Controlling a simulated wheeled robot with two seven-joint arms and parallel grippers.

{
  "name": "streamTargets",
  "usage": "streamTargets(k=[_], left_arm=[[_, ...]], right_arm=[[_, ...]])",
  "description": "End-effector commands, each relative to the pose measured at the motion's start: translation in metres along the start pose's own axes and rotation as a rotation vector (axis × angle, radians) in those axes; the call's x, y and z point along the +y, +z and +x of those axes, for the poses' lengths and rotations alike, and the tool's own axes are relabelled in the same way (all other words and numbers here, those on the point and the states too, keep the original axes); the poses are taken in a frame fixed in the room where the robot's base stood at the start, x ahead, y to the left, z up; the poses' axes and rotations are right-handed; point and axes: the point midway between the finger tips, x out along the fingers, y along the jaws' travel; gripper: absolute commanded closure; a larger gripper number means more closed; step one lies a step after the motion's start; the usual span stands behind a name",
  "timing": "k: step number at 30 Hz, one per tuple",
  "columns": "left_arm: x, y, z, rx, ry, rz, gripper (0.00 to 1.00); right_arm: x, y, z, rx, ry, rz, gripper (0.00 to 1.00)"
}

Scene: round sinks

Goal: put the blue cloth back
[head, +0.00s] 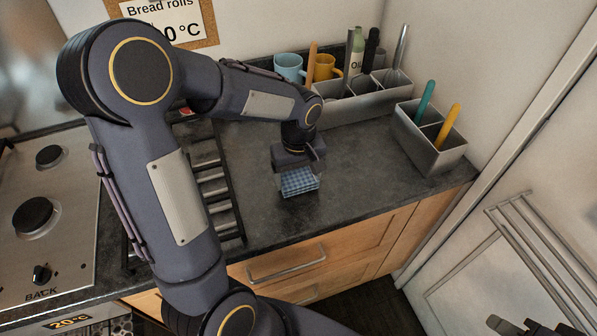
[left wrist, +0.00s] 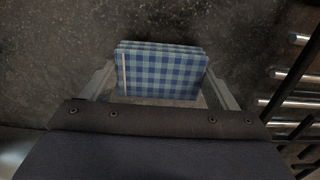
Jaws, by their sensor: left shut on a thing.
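The blue checked cloth (head: 300,182) is a small folded block, held between the fingers of my left gripper (head: 298,172). It is at or just above the dark worktop (head: 345,185); the head view does not show clearly whether it touches. In the left wrist view the cloth (left wrist: 162,75) fills the space between the two fingers, with its folded layers at the far edge. Part of my right gripper (head: 535,328) seems to show at the bottom right edge, cut off, and its fingers cannot be judged.
A metal rack (head: 212,185) lies left of the cloth, beside the hob (head: 45,215). A grey divided caddy (head: 365,105) with utensils, a smaller caddy (head: 430,150), a blue mug (head: 289,67) and a yellow mug (head: 326,67) stand behind. The worktop right of the cloth is clear.

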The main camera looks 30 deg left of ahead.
Motion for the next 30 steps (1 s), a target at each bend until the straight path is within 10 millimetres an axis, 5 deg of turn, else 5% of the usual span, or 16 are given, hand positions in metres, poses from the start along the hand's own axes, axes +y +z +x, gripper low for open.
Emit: streamTargets(k=[30], left_arm=[[0.0, 0.0, 0.014, 0.0, 0.0, 0.0, 0.41]], right_arm=[[0.004, 0.005, 0.009, 0.0, 0.0, 0.0, 0.67]])
